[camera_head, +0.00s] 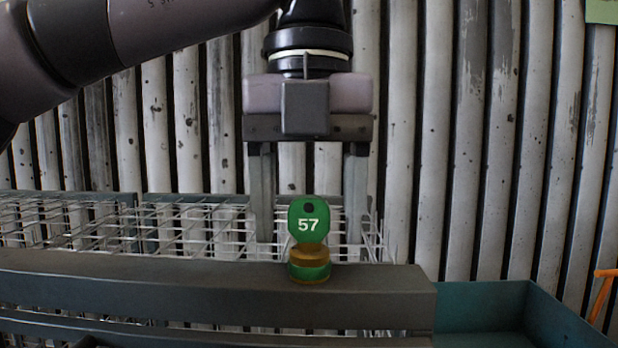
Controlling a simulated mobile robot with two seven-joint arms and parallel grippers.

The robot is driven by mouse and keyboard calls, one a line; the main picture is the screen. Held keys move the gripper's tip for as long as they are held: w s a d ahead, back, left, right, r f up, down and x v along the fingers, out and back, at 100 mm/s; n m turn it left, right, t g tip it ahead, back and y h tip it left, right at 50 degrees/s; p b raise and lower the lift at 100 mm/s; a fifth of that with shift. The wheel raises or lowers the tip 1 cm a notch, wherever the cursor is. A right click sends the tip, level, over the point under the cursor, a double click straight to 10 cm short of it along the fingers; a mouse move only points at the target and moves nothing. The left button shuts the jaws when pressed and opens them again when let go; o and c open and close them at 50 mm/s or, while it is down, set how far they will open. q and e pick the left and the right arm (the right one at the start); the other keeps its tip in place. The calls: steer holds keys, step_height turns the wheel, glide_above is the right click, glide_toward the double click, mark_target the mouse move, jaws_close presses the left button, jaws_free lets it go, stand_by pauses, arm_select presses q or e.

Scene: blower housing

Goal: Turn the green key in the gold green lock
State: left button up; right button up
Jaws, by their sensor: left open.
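The green key (308,219) has a round head marked 57 with a dark hole near its top. It stands upright in the gold green lock (309,264), a short gold cylinder with a green band, on top of a grey beam. My left gripper (308,238) points down with its two fingers wide apart, one to the left and one to the right of the key. The fingers appear behind the key and do not touch it. The key's shaft in the lock is hidden. My right gripper is not in view.
The grey beam (150,287) crosses the lower picture. A wire rack (100,225) lies behind it on the left. A teal bin (560,320) is at the lower right, with an orange piece (602,293) beside it. A corrugated wall (450,130) fills the background.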

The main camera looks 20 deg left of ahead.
arm_select(q)
steer(key=shift+f, duration=0.3)
steer(key=c, duration=1.1)
steer(key=shift+o, duration=0.2)
steer(key=m+p, duration=0.1)
steer(key=m, duration=0.2)
steer(key=shift+w+d+r+p, duration=0.1)
steer(key=shift+p, duration=0.3)
steer(key=shift+m+p, duration=0.3)
steer(key=shift+m, duration=0.6)
